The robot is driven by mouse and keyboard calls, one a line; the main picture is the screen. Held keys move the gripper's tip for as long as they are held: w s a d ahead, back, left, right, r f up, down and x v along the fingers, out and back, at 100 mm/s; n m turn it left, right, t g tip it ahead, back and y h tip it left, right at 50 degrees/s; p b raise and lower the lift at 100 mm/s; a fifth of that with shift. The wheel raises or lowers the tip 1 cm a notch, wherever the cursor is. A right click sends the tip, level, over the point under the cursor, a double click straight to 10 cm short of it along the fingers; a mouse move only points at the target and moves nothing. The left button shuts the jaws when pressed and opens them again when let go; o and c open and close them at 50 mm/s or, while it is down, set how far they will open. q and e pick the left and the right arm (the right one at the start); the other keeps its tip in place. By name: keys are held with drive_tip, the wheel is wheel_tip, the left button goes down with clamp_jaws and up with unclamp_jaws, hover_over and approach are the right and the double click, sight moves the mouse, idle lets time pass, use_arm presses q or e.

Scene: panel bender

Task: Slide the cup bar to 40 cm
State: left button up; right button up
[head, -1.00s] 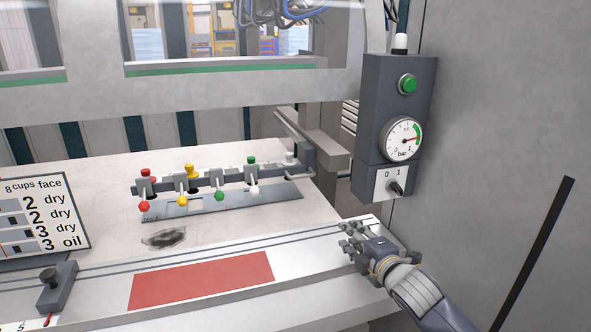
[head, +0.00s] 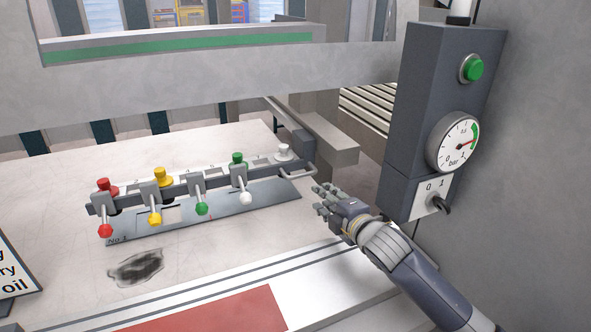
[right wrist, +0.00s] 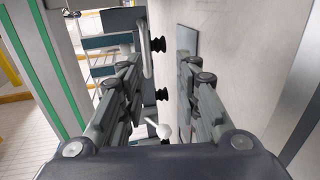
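The cup bar (head: 220,178) is a dark grey bar above a grey metal strip (head: 215,213). It carries clamps with red, yellow, green and white knobs. A pale U-shaped handle (head: 298,173) sits at its right end; it also shows in the right wrist view (right wrist: 147,45). My right gripper (head: 325,197) is just right of and nearer than the handle, apart from it in the head view. In the right wrist view its fingers (right wrist: 158,75) are spread wide with nothing gripped; the handle appears ahead, towards the left finger. My left gripper is not in view.
A grey beam (head: 325,140) stands behind the handle. A red panel (head: 215,312) lies on the front ledge. A dark smudge (head: 136,266) marks the sheet.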

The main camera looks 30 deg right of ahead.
sight(305, 175)
drive_tip(key=r+x, duration=0.1)
drive_tip(key=x, duration=0.2)
drive_tip(key=p+x, duration=0.1)
drive_tip(key=x, duration=0.3)
drive_tip(key=r+p+x, duration=0.1)
drive_tip(key=x, duration=0.2)
drive_tip(key=shift+w+r, duration=0.25)
drive_tip(key=shift+w, duration=0.3)
drive_tip(key=shift+p+x, duration=0.3)
drive_tip(key=shift+x, duration=0.55)
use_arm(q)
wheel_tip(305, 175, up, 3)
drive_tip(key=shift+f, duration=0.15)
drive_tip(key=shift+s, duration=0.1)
use_arm(e)
clamp_jaws()
